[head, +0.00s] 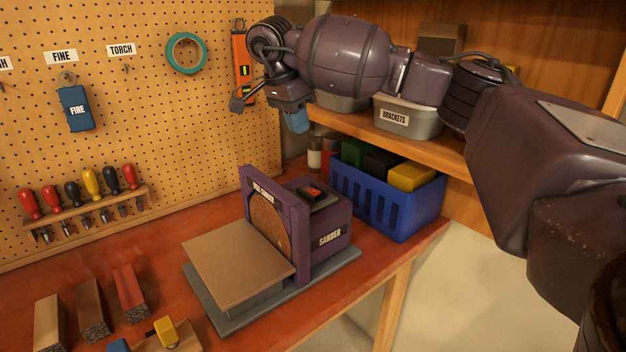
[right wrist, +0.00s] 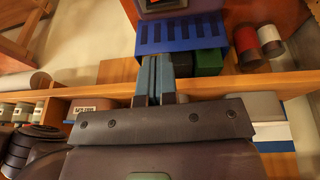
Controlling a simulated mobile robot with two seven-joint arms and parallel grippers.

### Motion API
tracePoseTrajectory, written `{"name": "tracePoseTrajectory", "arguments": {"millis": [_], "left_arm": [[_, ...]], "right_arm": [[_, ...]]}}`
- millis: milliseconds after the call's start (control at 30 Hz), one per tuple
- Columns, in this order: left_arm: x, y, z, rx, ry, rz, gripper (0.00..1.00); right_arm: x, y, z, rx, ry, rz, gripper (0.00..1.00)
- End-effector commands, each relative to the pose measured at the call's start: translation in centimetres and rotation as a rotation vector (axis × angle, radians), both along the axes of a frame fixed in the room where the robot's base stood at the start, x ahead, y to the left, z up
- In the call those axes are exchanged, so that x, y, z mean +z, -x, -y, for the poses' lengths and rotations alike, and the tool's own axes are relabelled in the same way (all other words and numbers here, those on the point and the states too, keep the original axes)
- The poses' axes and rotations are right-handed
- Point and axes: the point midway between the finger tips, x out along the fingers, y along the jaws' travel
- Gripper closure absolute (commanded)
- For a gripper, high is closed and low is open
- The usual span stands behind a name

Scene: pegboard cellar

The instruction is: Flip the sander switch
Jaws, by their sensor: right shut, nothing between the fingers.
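The purple sander (head: 325,225) stands on the red bench, with a tan table in front of its brown disc. Its switch (head: 312,192), a small dark piece with red on it, sits on top of the housing; I cannot tell which way it is set. The sander's edge (right wrist: 190,5) shows at the top of the right wrist view. My right gripper (head: 298,122) is above and behind the sander, well apart from the switch. Its blue fingers (right wrist: 154,78) are shut together with nothing between them. My left gripper is in neither view.
A blue crate (head: 384,211) with several coloured boxes stands right of the sander, below a wooden shelf with a brackets bin (head: 408,118). Wood blocks (head: 92,308) lie front left. The pegboard (head: 150,110) is behind.

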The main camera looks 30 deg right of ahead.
Motion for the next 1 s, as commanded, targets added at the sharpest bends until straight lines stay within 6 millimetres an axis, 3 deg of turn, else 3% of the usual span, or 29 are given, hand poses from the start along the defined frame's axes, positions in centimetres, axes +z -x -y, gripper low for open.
{"name": "tracePoseTrajectory", "arguments": {"millis": [267, 800, 1000], "left_arm": [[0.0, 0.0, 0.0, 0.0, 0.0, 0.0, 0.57], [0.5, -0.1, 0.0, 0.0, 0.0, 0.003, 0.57], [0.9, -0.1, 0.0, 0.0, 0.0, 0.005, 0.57]], "right_arm": [[-1.2, 0.1, 0.3, -0.001, 0.0, -0.002, 1.0], [-9.8, 0.5, 2.9, -0.002, -0.001, -0.003, 1.0], [-12.3, 0.9, 2.9, 0.0, -0.002, -0.001, 1.0]]}}
